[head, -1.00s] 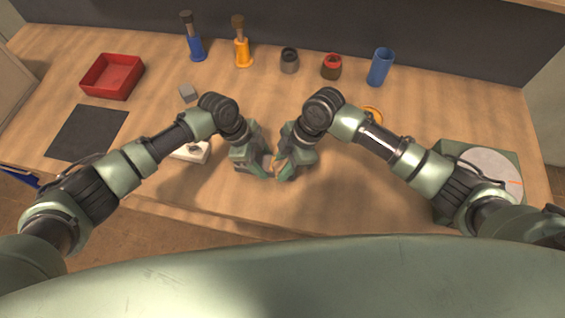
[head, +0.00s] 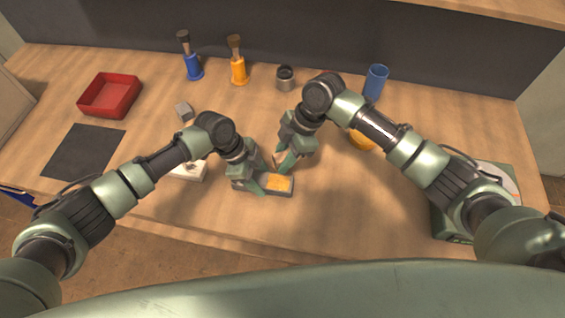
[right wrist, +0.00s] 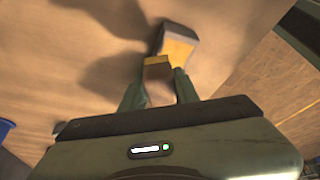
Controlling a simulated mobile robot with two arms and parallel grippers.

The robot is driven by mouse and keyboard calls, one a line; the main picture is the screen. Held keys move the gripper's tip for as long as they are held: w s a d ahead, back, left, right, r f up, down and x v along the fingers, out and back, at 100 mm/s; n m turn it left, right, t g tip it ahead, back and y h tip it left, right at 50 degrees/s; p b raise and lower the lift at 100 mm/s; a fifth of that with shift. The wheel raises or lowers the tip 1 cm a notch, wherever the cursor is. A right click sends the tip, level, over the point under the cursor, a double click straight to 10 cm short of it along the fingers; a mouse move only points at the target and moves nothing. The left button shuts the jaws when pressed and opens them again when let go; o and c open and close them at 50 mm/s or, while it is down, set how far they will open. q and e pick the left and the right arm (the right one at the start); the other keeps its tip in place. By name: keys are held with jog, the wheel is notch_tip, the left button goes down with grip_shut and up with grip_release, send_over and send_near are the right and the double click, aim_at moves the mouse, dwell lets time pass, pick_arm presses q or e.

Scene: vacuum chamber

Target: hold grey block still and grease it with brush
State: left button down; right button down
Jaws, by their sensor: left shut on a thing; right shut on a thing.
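The grey block (head: 289,185) has an orange-yellow layer on its top face and lies near the table's front edge. My left gripper (head: 262,187) is shut on its left end. My right gripper (head: 280,161) is shut on the brush, just behind the block. In the right wrist view the brush (right wrist: 158,72) is a brown piece with a yellowish band at its far end, between the fingers (right wrist: 160,92). The block (right wrist: 178,45) shows just beyond it, with its orange top. I cannot tell whether brush and block touch.
A white object (head: 188,172) sits left of my left gripper. A small grey cube (head: 184,111), red tray (head: 109,95) and dark mat (head: 86,152) are further left. Brushes in blue (head: 194,68) and orange (head: 238,72) holders, a grey jar (head: 286,78) and blue cup (head: 376,82) stand behind.

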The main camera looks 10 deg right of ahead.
jog(key=shift+r, duration=1.9)
pick_arm(q)
jog(key=shift+c, duration=2.4)
grip_release()
jog(key=v, duration=1.2)
